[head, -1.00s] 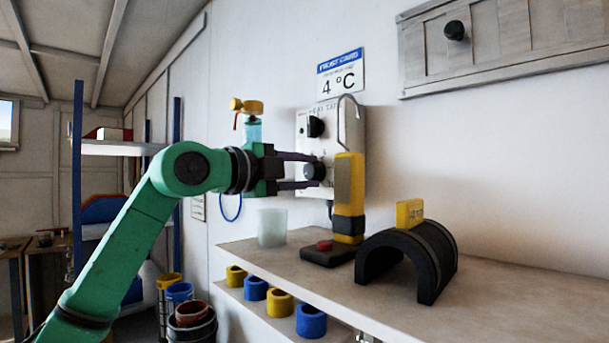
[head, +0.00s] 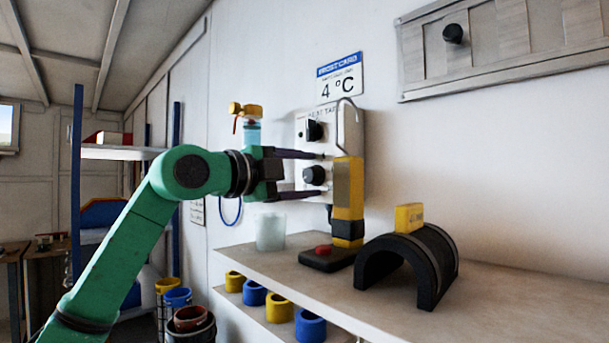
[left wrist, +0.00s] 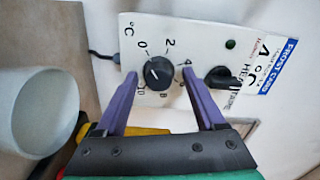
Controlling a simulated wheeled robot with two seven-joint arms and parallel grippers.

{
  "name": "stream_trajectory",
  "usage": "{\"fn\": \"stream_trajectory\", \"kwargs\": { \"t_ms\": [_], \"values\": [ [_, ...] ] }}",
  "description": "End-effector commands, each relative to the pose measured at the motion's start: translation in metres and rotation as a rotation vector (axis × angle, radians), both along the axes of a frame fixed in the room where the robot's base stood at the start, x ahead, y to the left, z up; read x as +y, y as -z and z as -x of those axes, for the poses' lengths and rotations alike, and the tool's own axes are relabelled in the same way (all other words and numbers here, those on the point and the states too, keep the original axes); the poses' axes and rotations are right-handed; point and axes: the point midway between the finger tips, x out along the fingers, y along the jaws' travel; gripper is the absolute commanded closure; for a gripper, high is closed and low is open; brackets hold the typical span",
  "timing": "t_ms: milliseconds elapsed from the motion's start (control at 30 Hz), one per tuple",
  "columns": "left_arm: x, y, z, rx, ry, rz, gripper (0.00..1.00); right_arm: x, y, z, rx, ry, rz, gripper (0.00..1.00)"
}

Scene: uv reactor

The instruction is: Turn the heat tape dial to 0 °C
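The heat tape dial (head: 314,175) is a round black knob on a white wall panel (head: 349,150). In the left wrist view the dial (left wrist: 159,73) has a printed scale around it, with 0 at its upper left and 2 at its upper right. A pale mark on the knob seems to lie towards the 0, but I cannot read it surely. My left gripper (head: 321,175) is open, with one finger on each side of the dial and visible gaps to the knob. The fingers (left wrist: 160,76) also straddle it in the wrist view. My right gripper is out of view.
A second black knob (head: 315,130) sits above the dial. A frost card (head: 340,78) reads 4 °C. A yellow-black device (head: 348,200) stands close to the panel's right. A translucent cup (head: 270,231) and black arch (head: 408,258) stand on the shelf (head: 460,300).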

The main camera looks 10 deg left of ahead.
Motion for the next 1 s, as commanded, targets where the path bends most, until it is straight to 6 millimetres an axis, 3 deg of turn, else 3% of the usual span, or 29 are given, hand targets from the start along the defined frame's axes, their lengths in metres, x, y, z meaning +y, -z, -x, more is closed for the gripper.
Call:
{"fn": "stream_trajectory", "kwargs": {
  "t_ms": [233,500,700,1000],
  "values": [
    [0.011,0.005,0.015,-0.001,-0.002,-0.002,0.28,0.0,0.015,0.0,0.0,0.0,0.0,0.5],
    [0.055,0.006,0.081,-0.003,-0.004,0.0,0.28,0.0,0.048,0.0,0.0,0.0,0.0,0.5],
    [0.076,0.003,0.115,-0.001,-0.001,0.0,0.28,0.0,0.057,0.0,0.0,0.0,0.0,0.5],
    [0.08,0.001,0.12,0.002,0.0,-0.001,0.28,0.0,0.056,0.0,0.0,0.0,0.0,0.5]
  ]
}}
